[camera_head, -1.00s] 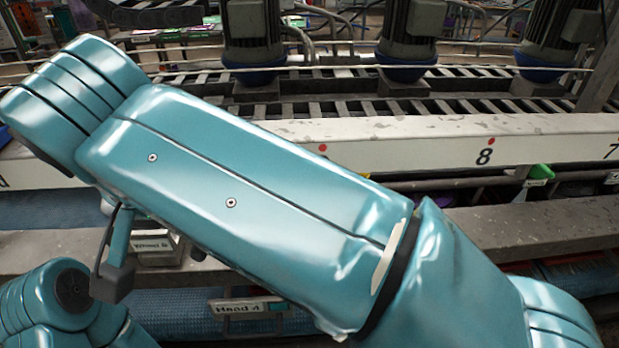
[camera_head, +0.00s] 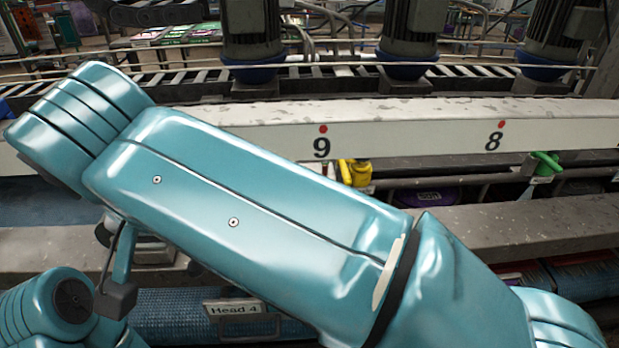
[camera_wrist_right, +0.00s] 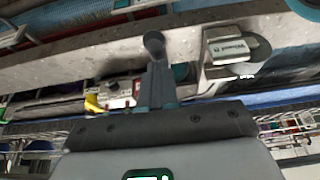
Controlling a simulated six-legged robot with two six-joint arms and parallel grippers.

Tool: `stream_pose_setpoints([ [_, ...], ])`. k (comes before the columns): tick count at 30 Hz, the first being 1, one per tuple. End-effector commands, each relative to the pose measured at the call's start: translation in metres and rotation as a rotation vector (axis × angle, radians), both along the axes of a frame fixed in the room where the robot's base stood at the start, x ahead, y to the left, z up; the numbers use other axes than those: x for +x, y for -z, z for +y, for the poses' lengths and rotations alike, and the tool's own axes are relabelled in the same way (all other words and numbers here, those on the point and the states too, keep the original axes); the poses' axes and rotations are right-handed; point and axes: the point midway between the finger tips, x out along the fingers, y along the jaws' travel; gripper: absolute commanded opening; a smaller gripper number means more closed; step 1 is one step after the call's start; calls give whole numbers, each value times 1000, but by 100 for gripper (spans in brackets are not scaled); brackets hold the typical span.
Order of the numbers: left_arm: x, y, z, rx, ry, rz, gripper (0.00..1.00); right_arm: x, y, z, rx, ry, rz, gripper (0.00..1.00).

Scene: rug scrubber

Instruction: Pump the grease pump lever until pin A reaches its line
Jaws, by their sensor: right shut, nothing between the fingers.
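No grease pump lever, pin A or line can be made out. In the head view my teal right arm crosses the picture and hides much of the machine, and its gripper cannot be made out. In the right wrist view my right gripper (camera_wrist_right: 154,42) is shut and empty, its grey fingers together. Its tip shows against the grey rail, just left of a metal block with a plate lettered "Wheel" (camera_wrist_right: 229,51). I cannot tell whether it touches anything. Part of my left arm shows at the lower left of the head view; its gripper is out of view.
A white beam (camera_head: 410,132) numbered 9 and 8 runs across the head view. Below it are a yellow fitting (camera_head: 354,173), a green fitting (camera_head: 546,165) and a grey rail (camera_head: 500,222). A "Head 4" plate (camera_head: 236,309) is low in front. Motors (camera_head: 250,35) stand behind.

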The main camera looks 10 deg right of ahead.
Motion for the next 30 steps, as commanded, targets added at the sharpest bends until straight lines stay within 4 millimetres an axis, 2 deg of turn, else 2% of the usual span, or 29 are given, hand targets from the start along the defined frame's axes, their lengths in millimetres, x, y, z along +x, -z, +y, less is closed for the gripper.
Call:
stream_pose_setpoints([
  [16, 0, 30, 0, 0, 0, 0, 55, 0, 39, 1, -7, -1, 3, 0],
  [22, 0, 19, 0, 0, 0, 0, 55, 0, 28, 2, -6, -2, 3, 0],
  [30, 0, -19, 0, 0, 0, 0, 55, -1, -10, 1, -4, -3, 2, 0],
])
